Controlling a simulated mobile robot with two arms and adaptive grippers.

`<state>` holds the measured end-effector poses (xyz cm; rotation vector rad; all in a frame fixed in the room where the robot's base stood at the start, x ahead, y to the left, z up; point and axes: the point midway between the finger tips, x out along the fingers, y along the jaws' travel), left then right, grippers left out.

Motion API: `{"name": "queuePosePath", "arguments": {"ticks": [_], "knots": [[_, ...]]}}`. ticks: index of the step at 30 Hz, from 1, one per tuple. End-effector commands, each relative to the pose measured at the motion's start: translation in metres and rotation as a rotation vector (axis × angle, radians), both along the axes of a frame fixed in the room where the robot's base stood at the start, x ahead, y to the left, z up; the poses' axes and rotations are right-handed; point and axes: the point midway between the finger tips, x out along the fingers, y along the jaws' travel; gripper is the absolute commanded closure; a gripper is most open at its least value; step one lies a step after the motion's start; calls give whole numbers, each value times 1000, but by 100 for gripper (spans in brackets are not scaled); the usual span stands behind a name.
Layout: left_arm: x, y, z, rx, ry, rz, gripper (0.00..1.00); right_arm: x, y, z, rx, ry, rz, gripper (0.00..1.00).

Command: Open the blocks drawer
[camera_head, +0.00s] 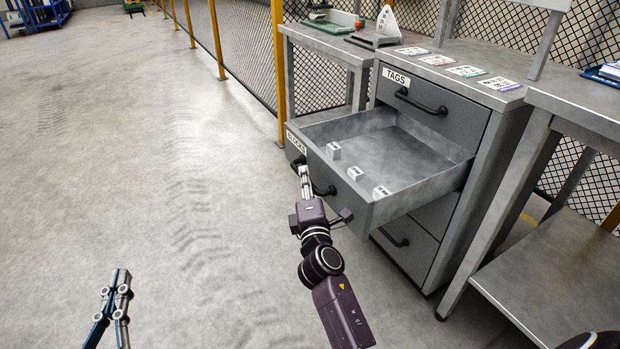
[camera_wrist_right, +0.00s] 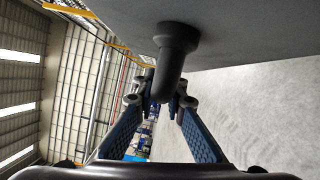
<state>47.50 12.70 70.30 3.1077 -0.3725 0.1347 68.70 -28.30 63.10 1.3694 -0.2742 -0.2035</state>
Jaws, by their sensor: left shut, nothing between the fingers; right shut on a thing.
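The blocks drawer (camera_head: 345,196) is pulled well out of the grey cabinet, and its label reads BLOCKS (camera_head: 296,143). Three small pale blocks, one of them a block (camera_head: 355,172) near the front wall, lie inside. My right gripper (camera_head: 306,176) is at the drawer's front, shut on the dark drawer handle (camera_head: 325,191). In the right wrist view the handle (camera_wrist_right: 172,65) runs from the grey front panel down between the fingers (camera_wrist_right: 160,100). My left gripper (camera_head: 122,283) is shut and empty, low at the left over bare floor, apart from the drawer.
A closed TAGS drawer (camera_head: 430,105) is above and another closed drawer (camera_head: 405,245) below. Coloured tag cards (camera_head: 437,60) lie on the cabinet top. A workbench (camera_head: 590,110) stands close on the right. A mesh fence with yellow posts (camera_head: 279,70) runs behind. The floor at left is clear.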

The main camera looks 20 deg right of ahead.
Motion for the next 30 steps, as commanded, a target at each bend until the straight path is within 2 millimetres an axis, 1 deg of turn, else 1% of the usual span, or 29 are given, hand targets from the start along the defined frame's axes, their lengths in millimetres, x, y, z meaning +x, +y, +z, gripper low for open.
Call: {"name": "queuePosePath", "arguments": {"ticks": [1, 11, 12, 16, 25, 28, 30], "knots": [[0, 0, 1, -1, -5, 0, 100, -1, 0, -2, 1, 4, -2, 100], [0, 0, 2, -2, -9, 0, 100, -1, 0, -2, 0, 4, -3, 100], [0, 0, 2, -2, -9, 0, 100, -1, 0, -2, 0, 4, -3, 86], [0, 0, 2, -2, -9, 0, 100, 0, 0, -1, 0, 3, -3, 71], [0, 0, 1, -2, -4, 0, 100, -2, 1, -1, -1, 1, -1, 71], [0, 0, 1, -2, -4, 0, 100, -9, 3, -2, 0, 2, -1, 71], [0, 0, 1, -1, -5, 0, 100, -18, 6, -3, -1, 2, -1, 71]]}}
